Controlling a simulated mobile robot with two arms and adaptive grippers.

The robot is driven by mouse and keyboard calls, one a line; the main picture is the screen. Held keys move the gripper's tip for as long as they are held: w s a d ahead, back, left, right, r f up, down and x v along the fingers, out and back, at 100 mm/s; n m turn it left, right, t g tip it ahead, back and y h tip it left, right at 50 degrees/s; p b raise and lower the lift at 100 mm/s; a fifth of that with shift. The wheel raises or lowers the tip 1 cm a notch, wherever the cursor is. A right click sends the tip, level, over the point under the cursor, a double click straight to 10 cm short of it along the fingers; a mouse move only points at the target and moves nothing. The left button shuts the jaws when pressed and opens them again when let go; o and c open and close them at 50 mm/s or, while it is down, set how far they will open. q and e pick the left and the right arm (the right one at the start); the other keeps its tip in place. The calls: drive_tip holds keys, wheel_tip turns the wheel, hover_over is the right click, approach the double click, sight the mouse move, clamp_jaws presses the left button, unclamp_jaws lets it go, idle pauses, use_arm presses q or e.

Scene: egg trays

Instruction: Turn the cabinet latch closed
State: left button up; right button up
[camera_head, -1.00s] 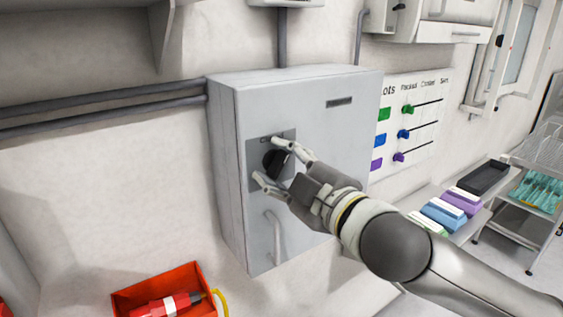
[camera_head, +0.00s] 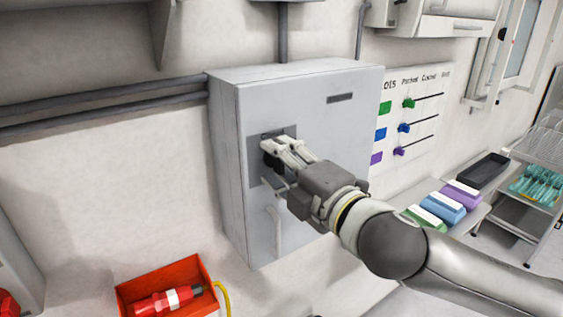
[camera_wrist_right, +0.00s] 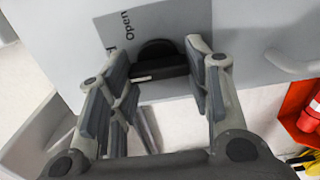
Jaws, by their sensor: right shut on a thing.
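The grey cabinet (camera_head: 305,110) hangs on the wall in the head view, with a grey latch plate (camera_head: 255,176) on its door. The black latch (camera_wrist_right: 156,55) sits on the plate between my fingers in the right wrist view; a light mark lies along its near edge. My right gripper (camera_head: 269,161) is at the plate in the head view and hides most of the latch. It is shut on the latch, one finger on each side. "Open" is printed on the plate in the right wrist view. My left gripper is not in view.
A door handle (camera_head: 276,232) is just below the latch plate. A red bin (camera_head: 160,288) with a red-and-white tool is at lower left. To the right are a board with coloured sliders (camera_head: 425,110) and a shelf with coloured blocks (camera_head: 443,208).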

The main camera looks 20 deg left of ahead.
idle(0.4)
drive_tip(key=o, duration=1)
drive_tip(key=v, duration=1.2)
